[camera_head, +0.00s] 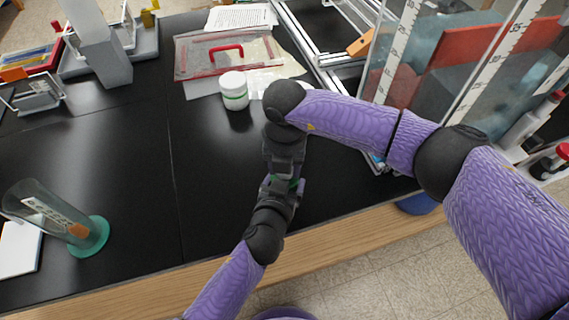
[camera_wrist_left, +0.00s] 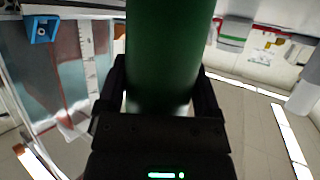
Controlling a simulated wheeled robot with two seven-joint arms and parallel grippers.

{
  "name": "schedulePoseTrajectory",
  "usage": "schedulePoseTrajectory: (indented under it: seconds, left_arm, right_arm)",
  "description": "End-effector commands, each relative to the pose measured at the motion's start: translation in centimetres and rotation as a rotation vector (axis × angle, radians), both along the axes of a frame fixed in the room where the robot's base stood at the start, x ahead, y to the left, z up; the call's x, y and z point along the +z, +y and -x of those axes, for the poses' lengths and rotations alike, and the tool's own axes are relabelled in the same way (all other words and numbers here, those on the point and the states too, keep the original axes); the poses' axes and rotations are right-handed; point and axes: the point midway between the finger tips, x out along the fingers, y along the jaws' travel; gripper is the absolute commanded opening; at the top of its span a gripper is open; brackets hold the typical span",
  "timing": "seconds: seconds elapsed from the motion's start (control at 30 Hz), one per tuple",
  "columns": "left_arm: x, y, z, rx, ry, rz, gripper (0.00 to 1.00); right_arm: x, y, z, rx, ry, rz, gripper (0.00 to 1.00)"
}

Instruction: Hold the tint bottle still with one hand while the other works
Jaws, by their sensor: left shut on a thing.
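The tint bottle, a dark green cylinder (camera_wrist_left: 163,50), stands between the two black fingers of my left gripper (camera_wrist_left: 162,95) in the left wrist view. In the head view only small bits of green show between the grippers, and the rest is hidden. My left gripper (camera_head: 283,188) is shut on it near the table's front edge. My right gripper (camera_head: 284,165) comes down from above, right over the left gripper and the bottle. Its fingertips are covered, so I cannot tell whether it is open or touches the bottle.
A white jar with a green band (camera_head: 234,91) stands behind the grippers. A clear case with a red handle (camera_head: 226,52) lies farther back. A clear cylinder on a green base (camera_head: 91,238) is at the left. A tall graduated tank (camera_head: 455,60) stands at the right. The black tabletop (camera_head: 120,150) is clear mid-left.

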Motion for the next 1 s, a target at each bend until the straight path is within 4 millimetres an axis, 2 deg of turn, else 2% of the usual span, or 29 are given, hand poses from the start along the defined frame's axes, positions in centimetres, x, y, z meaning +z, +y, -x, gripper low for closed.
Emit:
schedulePoseTrajectory:
  seconds: [0.2, 0.5, 1.0]
  left_arm:
    - [-0.04, 0.03, 0.01, 0.001, 0.001, -0.001, 0.15]
    - [-0.05, 0.03, 0.01, 0.001, 0.002, -0.002, 0.15]
    - [-0.06, 0.04, 0.01, 0.001, 0.002, -0.001, 0.15]
  right_arm:
    - [0.02, -0.01, -0.01, 0.176, 0.000, -0.001, 0.00]
    - [0.05, -0.03, -0.01, 0.349, 0.000, -0.001, 0.00]
    - [0.02, -0.04, 0.01, 0.434, 0.000, -0.001, 0.00]
